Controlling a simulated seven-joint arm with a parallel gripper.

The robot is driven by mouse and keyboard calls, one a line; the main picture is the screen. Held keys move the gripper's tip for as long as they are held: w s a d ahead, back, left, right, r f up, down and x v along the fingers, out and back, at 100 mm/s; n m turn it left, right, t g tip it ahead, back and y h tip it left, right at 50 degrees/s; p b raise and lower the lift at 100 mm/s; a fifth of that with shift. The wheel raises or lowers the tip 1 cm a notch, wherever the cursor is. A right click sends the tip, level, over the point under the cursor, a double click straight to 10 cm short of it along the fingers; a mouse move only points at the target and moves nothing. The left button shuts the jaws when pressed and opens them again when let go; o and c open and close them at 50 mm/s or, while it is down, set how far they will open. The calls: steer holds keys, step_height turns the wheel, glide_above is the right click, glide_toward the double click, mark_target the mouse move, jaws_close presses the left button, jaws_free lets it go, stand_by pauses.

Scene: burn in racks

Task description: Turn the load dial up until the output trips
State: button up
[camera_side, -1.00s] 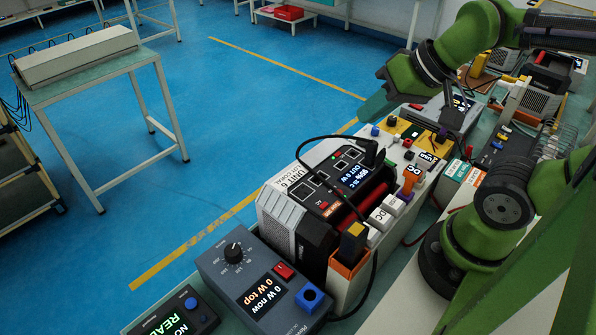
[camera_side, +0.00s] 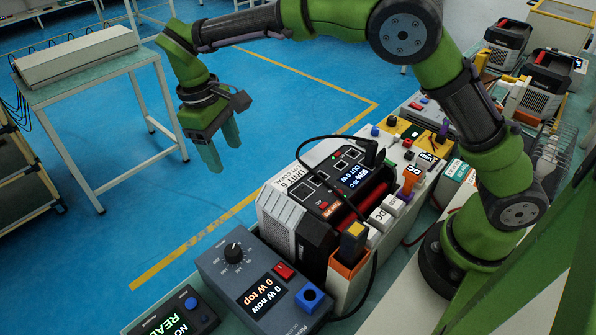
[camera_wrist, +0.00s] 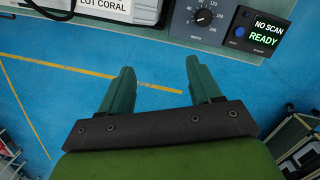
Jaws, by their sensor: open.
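The load dial (camera_side: 233,252) is a black knob on a grey load box (camera_side: 214,272) at the lower middle. The box's screen (camera_side: 263,299) reads "0 W now" and "0 W top". It also has a red rocker switch (camera_side: 284,271) and a blue socket (camera_side: 309,296). The dial also shows in the wrist view (camera_wrist: 205,17). Unit 6 (camera_side: 318,195) stands behind the box, with a lit screen (camera_side: 355,176) that reads "OUT 0 W". My gripper (camera_side: 222,157) is open and empty, fingers down, in the air beyond the bench edge, apart from the dial.
A small box with a screen reading "NO SCAN READY" (camera_wrist: 263,33) stands beside the load box. A black cable (camera_side: 374,275) runs along the bench by the load box and Unit 6. Blue floor (camera_side: 258,100) lies open under my gripper. A side table (camera_side: 92,78) stands at left.

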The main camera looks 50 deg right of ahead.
mark_target(232, 250)
steer(key=s+a+f+n+g+h, duration=0.1)
steer(key=a+f+n+h, duration=0.2)
steer(key=a, duration=0.9)
steer(key=shift+n+g+y, duration=0.4)
steer(key=shift+n+y, duration=0.1)
steer(key=shift+n, duration=0.3)
steer(key=x, duration=1.7)
steer(key=shift+s+d, duration=0.15)
steer(key=shift+s, duration=0.15)
steer(key=shift+r, duration=0.1)
steer(key=c, duration=1)
